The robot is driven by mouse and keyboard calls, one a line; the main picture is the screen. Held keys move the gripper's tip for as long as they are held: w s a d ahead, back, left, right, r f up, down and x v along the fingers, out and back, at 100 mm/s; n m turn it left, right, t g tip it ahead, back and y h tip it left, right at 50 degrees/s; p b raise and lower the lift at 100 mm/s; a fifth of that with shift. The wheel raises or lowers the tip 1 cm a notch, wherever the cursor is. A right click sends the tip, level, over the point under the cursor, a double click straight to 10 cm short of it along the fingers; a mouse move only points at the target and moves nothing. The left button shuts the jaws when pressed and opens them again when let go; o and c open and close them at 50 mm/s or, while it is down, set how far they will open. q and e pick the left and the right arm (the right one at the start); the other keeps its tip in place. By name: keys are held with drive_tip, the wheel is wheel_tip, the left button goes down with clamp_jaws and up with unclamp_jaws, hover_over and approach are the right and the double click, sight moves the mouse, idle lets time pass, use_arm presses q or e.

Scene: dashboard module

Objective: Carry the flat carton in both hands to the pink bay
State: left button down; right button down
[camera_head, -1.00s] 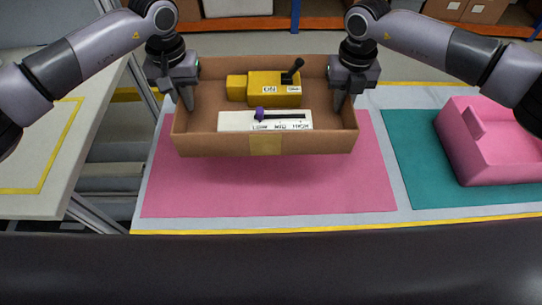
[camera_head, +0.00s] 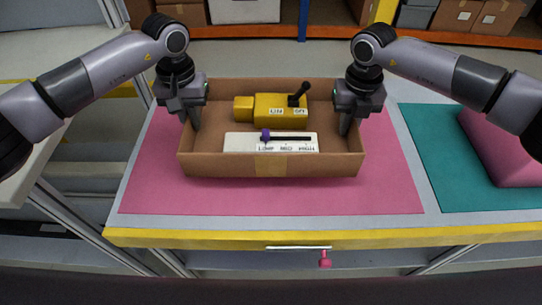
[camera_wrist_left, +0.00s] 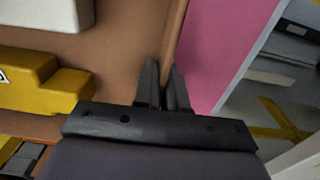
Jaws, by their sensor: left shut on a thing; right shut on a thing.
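The flat carton (camera_head: 270,165) is an open, shallow brown box with a strip of tape on its front wall. It is over the pink bay (camera_head: 395,190), within the pink area's left and right edges; I cannot tell whether it touches the surface. Inside are a yellow block with a black lever (camera_head: 278,110) and a white panel with a purple slider (camera_head: 270,142). My left gripper (camera_head: 194,120) is shut on the carton's left wall, also seen in the left wrist view (camera_wrist_left: 166,85). My right gripper (camera_head: 348,125) is shut on the right wall.
A teal mat (camera_head: 440,165) with a pink bin (camera_head: 505,140) lies to the right. A yellow strip (camera_head: 290,237) marks the table's front edge, with a drawer handle and pink knob (camera_head: 325,262) below. A pale table (camera_head: 25,140) stands at the left. Shelves are behind.

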sight(196, 134)
use_arm(q)
drive_tip(key=shift+a+f, duration=0.1)
drive_tip(key=shift+f, duration=0.25)
use_arm(e)
drive_tip(key=shift+d+f, duration=0.1)
drive_tip(key=shift+f, duration=0.25)
